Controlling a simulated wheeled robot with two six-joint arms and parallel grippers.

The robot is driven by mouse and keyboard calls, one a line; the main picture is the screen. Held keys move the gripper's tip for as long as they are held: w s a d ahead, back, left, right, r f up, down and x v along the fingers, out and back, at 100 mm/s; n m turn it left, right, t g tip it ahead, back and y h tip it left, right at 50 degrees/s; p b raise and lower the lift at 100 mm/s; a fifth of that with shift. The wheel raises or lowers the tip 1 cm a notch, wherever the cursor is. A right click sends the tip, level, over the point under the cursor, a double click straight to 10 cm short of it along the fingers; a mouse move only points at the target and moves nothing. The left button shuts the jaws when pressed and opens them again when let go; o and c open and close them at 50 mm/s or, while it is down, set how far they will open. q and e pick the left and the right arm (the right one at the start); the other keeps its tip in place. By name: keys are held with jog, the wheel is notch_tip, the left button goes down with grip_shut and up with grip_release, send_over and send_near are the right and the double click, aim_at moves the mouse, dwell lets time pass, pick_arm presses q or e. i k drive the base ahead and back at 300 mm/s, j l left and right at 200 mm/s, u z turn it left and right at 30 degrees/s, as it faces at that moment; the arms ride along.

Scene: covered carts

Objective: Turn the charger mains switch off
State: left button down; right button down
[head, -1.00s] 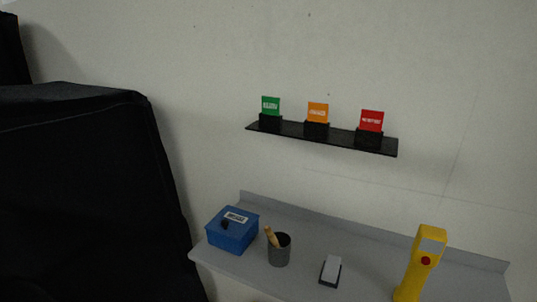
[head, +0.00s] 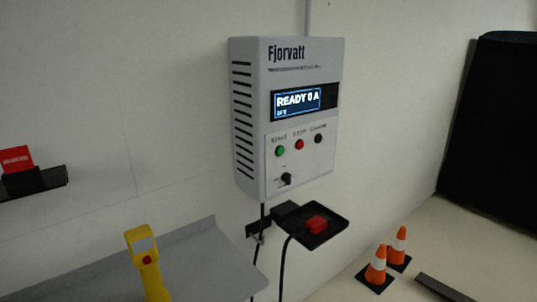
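The charger (head: 288,118) is a light grey wall box marked Fjorvatt, in the middle of the head view. Its lit display (head: 298,101) reads READY 0 A. Below it are a green button (head: 280,151), a red button (head: 299,145) and a dark button (head: 318,139). A black rotary switch (head: 286,179) sits at the lower left of the front panel; its position marks are too small to read. Neither of my grippers is in view.
A black wall tray (head: 335,233) under the charger holds a red connector (head: 316,223), with black cables hanging nearby. A yellow handheld device (head: 147,262) stands on the grey bench (head: 205,262). Two traffic cones (head: 377,268) (head: 399,243) stand on the floor at right, near a black-covered shape (head: 490,130).

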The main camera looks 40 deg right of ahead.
aim_at(286, 177)
jog(key=z, duration=1.55)
